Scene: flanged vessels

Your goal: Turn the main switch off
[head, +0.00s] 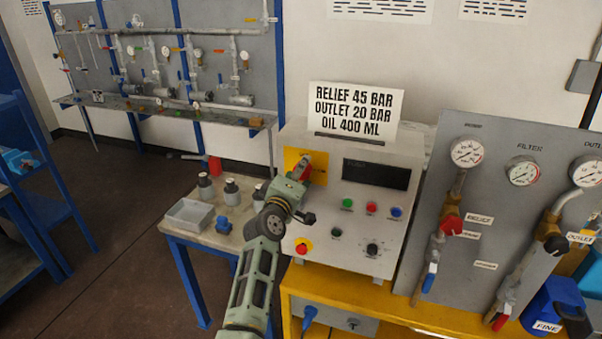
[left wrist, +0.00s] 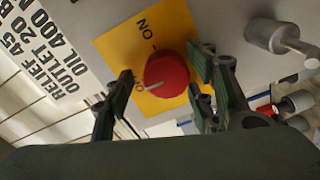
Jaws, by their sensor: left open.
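The main switch is a round red knob on a yellow plate (left wrist: 118,42) on the front of a grey control box (head: 330,225). In the left wrist view the red knob (left wrist: 167,72) has a white mark pointing left, toward a partly hidden label. The word ON stands on another side of the knob. My left gripper (left wrist: 163,68) is open, with one finger on each side of the knob. I cannot tell whether they touch it. In the head view my left gripper (head: 302,172) covers part of the plate. My right gripper is in neither view.
The box also carries a dark display (head: 376,174), coloured buttons (head: 371,208), a black dial (head: 372,250) and a red push button (head: 303,247). A sign (head: 357,112) stands on top. A gauge panel (head: 500,190) is at right. A small table (head: 215,237) with a tray stands at left.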

